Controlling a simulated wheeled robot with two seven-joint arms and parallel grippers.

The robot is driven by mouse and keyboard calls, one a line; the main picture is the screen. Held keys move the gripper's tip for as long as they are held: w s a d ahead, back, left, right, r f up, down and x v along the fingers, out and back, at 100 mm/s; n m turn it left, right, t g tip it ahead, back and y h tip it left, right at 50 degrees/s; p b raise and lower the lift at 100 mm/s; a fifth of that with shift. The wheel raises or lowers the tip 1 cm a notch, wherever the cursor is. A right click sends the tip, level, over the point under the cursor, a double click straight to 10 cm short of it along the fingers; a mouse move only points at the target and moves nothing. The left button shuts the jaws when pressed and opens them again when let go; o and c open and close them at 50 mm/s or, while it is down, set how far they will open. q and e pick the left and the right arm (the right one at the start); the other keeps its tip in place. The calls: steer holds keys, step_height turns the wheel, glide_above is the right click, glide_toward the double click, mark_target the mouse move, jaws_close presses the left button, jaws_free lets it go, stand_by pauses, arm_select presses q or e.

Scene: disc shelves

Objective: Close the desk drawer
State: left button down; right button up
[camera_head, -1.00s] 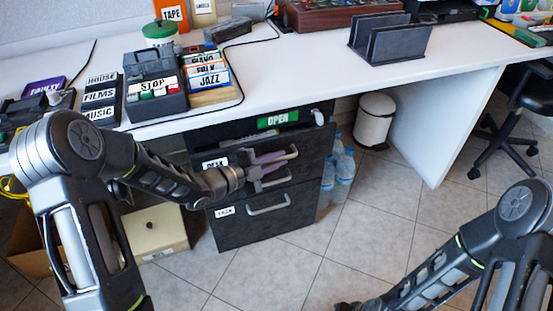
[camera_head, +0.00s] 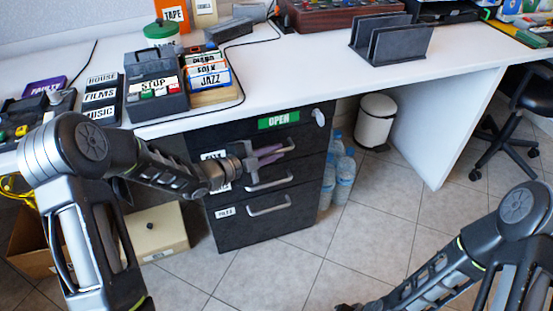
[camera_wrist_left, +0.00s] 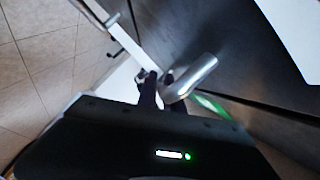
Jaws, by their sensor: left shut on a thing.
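The desk drawer (camera_head: 236,144) is in the dark cabinet under the white desk. Its front looks flush or nearly flush with the cabinet face in the head view, and no opening shows above it. My left gripper (camera_head: 268,157) is at the drawer's metal handle (camera_head: 286,147), its purple-grey fingers shut on it. In the left wrist view, the dark fingers (camera_wrist_left: 160,90) meet the bright handle (camera_wrist_left: 196,76) close to the dark front. My right gripper (camera_head: 346,306) barely shows at the bottom edge, and its jaws cannot be made out.
Lower drawers with handles (camera_head: 269,206) sit below. Water bottles (camera_head: 344,175) and a white bin (camera_head: 375,122) stand right of the cabinet. A box (camera_head: 156,231) stands left on the floor. The tiled floor in front is clear.

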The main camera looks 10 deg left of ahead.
arm_select(q)
steer(key=shift+w+a, duration=0.15)
steer(key=shift+a, duration=0.05)
steer(key=c, duration=1.7)
jaws_free()
steer(key=shift+o, duration=1.1)
steer(key=shift+d+r, duration=0.1)
steer(key=p+v, duration=0.2)
steer(key=v, duration=0.5)
steer(key=shift+s+a, duration=0.25)
steer(key=shift+s, duration=0.05)
steer(key=shift+s, duration=0.1)
